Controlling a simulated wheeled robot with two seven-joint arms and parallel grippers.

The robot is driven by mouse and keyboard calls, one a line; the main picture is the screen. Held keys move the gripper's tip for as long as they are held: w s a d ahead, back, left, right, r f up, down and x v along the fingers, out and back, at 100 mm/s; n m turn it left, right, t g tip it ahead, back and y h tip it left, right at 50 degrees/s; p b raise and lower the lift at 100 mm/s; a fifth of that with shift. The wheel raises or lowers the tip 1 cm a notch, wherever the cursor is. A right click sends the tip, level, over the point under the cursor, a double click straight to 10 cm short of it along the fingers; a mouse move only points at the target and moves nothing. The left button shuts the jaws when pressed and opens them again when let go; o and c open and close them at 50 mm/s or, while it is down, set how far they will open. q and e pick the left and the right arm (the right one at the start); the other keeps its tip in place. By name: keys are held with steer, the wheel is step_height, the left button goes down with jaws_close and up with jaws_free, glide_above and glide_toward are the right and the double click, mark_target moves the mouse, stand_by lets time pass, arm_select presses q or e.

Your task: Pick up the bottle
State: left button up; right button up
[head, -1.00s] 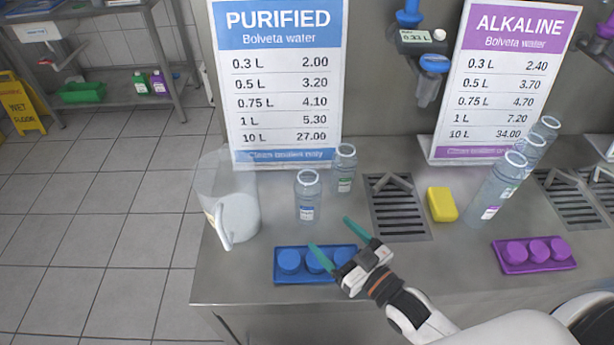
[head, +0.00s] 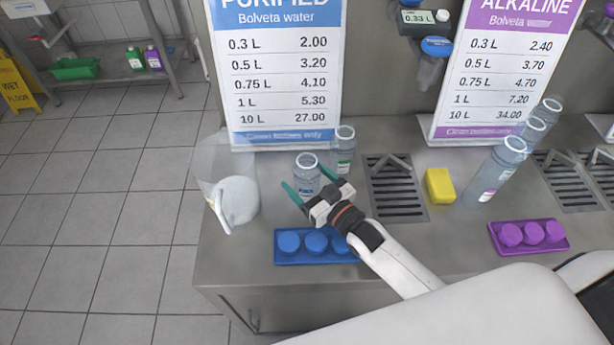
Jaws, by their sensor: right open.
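A clear bottle with a blue label (head: 306,171) stands upright on the metal counter in front of the purified water sign. My right gripper (head: 310,184) is open, with its green fingers reaching toward this bottle, one on its left side and one on its right. The lower part of the bottle is hidden by the gripper. I cannot tell whether the fingers touch it. My left gripper is not in view.
A blue tray of caps (head: 283,259) lies in front. A drain grate (head: 398,200), a yellow sponge (head: 440,186), several tilted-looking clear bottles (head: 488,178) and a purple cap tray (head: 508,250) are to the right.

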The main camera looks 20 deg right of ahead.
steer(key=shift+x, duration=1.05)
steer(key=shift+s, duration=0.1)
steer(key=shift+c, duration=0.3)
steer(key=c, duration=1)
